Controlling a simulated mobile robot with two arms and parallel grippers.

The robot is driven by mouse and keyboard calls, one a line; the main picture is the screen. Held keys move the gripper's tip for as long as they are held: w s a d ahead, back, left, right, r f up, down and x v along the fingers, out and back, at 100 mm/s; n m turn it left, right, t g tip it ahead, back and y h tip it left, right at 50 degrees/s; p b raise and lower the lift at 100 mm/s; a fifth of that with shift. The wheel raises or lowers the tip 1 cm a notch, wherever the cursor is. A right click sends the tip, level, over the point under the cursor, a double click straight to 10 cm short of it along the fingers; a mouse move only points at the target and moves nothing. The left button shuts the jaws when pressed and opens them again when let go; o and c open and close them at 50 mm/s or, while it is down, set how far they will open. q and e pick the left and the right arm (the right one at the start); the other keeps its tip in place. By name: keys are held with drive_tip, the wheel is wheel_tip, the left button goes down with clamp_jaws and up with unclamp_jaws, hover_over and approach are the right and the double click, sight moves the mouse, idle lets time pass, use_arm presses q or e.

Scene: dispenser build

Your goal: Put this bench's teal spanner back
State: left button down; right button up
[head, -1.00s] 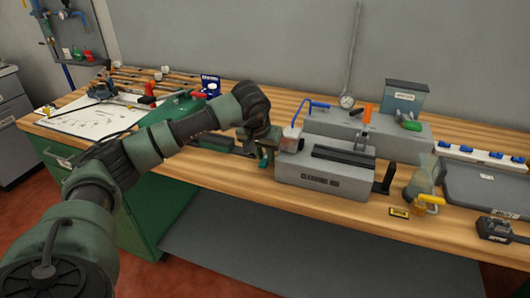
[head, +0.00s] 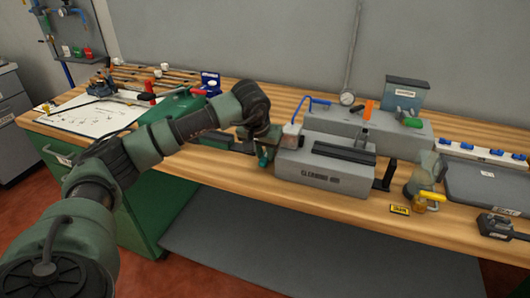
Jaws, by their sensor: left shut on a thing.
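My left gripper (head: 262,148) points down over the wooden bench, just left of the grey box labelled "CLEANING". It is shut on a small teal piece (head: 264,160), which looks like part of the teal spanner. Most of the spanner is hidden by the gripper and wrist, and I cannot tell whether it touches the bench. My right gripper is not in view.
The grey cleaning box (head: 323,166) stands close to the gripper's right. A blue hooked tube (head: 308,104) rises behind it. A tool board (head: 67,30) hangs at upper left.

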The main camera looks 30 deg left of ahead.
use_arm(q)
drive_tip(key=shift+f+b, duration=0.4)
drive_tip(key=shift+f, duration=0.15)
drive_tip(key=c, duration=1.2)
unclamp_jaws()
drive_tip(key=shift+o, duration=0.2)
drive_tip(key=o, duration=0.3)
drive_tip(key=shift+a, duration=0.1)
drive_tip(key=shift+r, duration=0.1)
drive_tip(key=shift+w+r+p, duration=0.1)
drive_tip(key=shift+r+p, duration=2.5)
drive_tip(key=shift+r, duration=0.9)
